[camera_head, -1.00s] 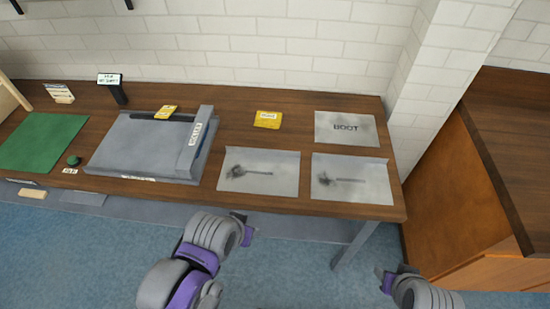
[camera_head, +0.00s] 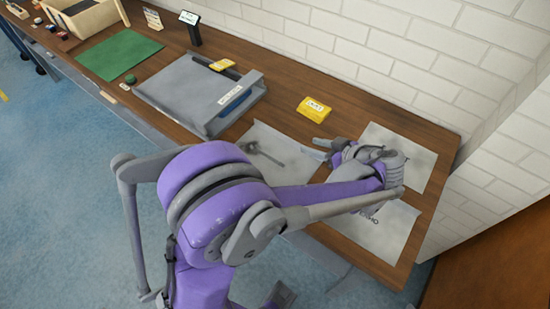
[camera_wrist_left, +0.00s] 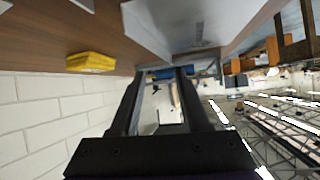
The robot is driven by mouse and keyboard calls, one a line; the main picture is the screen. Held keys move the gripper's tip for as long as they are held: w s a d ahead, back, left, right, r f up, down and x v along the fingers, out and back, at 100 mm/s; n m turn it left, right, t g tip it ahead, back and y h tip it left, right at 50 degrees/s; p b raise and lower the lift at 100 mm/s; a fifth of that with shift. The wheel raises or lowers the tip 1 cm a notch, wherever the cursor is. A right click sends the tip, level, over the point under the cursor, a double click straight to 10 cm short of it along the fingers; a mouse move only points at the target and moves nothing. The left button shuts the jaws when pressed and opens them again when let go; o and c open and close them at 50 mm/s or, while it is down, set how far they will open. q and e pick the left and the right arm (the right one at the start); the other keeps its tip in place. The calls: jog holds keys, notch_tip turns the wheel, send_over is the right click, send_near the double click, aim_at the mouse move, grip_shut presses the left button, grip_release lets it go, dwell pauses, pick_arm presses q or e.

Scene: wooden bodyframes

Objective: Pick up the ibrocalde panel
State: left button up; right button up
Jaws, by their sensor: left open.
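I cannot read the name ibrocalde on any label, so I cannot tell for sure which thing is the panel. A grey tray-like holder (camera_head: 180,82) lies on the wooden table, with a white label and a dark blue part (camera_head: 236,99) near its right end. My left gripper (camera_head: 320,149) is open above the grey sheet with a dark printed mark (camera_head: 262,147), to the right of the holder and apart from it. In the left wrist view a blue part (camera_wrist_left: 160,73) shows beyond and between the open fingers. My right gripper is not in view.
A yellow box (camera_head: 314,109) stands behind my left gripper and also shows in the wrist view (camera_wrist_left: 90,62). More grey sheets (camera_head: 405,150) lie to the right, partly behind my arm. A green mat (camera_head: 120,54) and a wooden box (camera_head: 84,14) are at the left. A brick wall borders the table.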

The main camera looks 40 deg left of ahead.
aim_at(289, 139)
pick_arm(q)
jog(key=shift+w+a+f+n, duration=0.1)
jog(key=shift+w+f+n, duration=0.05)
jog(key=shift+w+n, duration=0.2)
jog(key=x, duration=0.4)
jog(key=shift+s+a, duration=0.15)
jog(key=shift+a, duration=0.35)
jog(key=x, duration=0.5)
jog(key=shift+s+a+f, duration=0.1)
jog(key=shift+a+f, duration=0.1)
jog(key=shift+f, duration=0.2)
grip_shut()
